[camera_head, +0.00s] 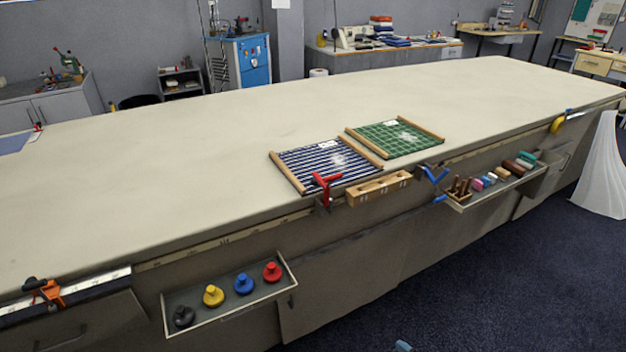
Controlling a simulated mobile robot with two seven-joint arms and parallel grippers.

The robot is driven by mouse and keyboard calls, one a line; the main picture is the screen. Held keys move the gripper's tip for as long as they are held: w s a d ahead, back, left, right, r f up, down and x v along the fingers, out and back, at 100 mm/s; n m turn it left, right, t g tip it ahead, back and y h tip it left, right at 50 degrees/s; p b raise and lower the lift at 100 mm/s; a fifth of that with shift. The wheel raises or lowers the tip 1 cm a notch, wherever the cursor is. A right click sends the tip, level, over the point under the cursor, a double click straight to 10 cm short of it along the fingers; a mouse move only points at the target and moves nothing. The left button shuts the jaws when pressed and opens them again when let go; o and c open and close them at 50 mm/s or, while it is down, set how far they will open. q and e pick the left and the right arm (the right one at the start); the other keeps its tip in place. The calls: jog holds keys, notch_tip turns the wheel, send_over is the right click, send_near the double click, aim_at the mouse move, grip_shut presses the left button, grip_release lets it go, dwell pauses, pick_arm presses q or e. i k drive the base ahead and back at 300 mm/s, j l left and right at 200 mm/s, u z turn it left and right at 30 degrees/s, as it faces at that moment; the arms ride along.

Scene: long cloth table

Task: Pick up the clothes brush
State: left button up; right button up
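An open drawer tray (462,208) under the table's front edge at the right holds a row of small items. A dark brown oblong piece (514,168) lies in this row and looks like the clothes brush, but it is too small to see bristles.
A second open drawer (228,316) holds black, yellow, blue and red knobbed weights. Red (326,187) and blue (434,180) clamps and a wooden box (378,188) line the table edge. Striped (322,163) and green (393,138) cloth panels lie on the table.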

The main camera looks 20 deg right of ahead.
aim_at(516, 170)
jog(key=z, duration=2)
